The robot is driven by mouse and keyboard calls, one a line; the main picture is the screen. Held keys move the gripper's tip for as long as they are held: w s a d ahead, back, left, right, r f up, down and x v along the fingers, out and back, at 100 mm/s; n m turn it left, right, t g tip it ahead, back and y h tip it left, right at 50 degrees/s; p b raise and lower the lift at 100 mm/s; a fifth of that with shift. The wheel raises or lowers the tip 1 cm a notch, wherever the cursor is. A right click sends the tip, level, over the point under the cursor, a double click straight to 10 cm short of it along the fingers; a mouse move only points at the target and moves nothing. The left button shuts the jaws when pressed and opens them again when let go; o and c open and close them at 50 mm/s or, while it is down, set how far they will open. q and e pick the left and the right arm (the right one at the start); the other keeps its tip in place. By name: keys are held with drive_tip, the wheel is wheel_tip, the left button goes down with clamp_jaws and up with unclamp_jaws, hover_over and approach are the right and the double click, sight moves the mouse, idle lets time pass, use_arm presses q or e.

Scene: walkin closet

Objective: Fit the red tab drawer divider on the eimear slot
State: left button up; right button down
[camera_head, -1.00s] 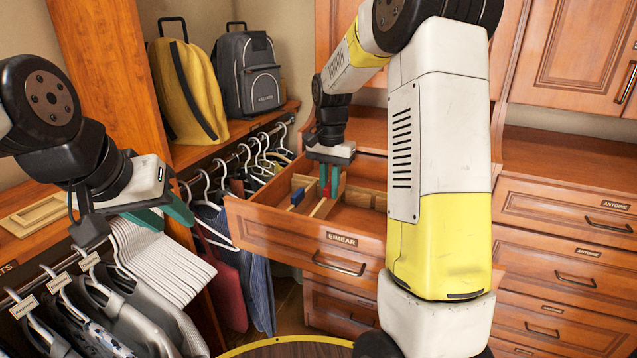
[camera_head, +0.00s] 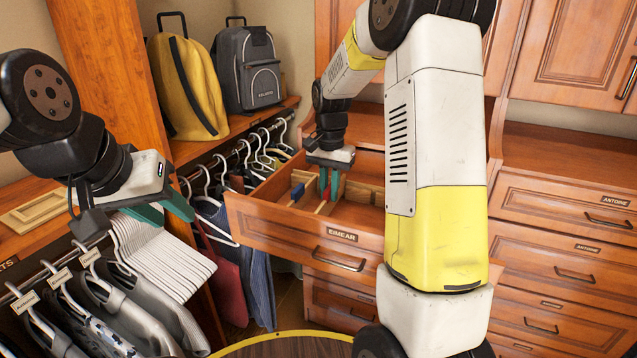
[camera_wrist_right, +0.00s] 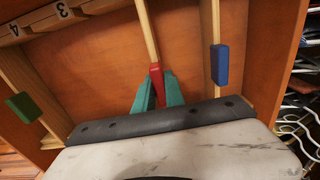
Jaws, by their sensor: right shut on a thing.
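The drawer labelled EIMEAR (camera_head: 270,222) is pulled open below the counter. My right gripper (camera_head: 329,190) is down in this drawer. In the right wrist view its green fingers (camera_wrist_right: 157,95) are shut on the red tab (camera_wrist_right: 156,76) of a wooden drawer divider (camera_wrist_right: 147,30). A divider with a blue tab (camera_wrist_right: 221,64) stands to its right, and one with a green tab (camera_wrist_right: 25,106) lies to its left. Numbered slot marks 3 and 4 (camera_wrist_right: 38,20) show on the drawer wall.
White hangers (camera_head: 160,255) and clothes hang at left, and more hang beside the open drawer. A yellow backpack (camera_head: 188,90) and a grey backpack (camera_head: 247,70) stand on the shelf. Closed ANTOINE drawers (camera_head: 570,205) are at right.

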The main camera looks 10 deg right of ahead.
drive_tip(key=shift+f, duration=0.25)
idle(0.4)
drive_tip(key=shift+f, duration=0.7)
drive_tip(key=c, duration=1.3)
unclamp_jaws()
drive_tip(key=shift+r, duration=3.85)
drive_tip(key=shift+s+r, duration=0.1)
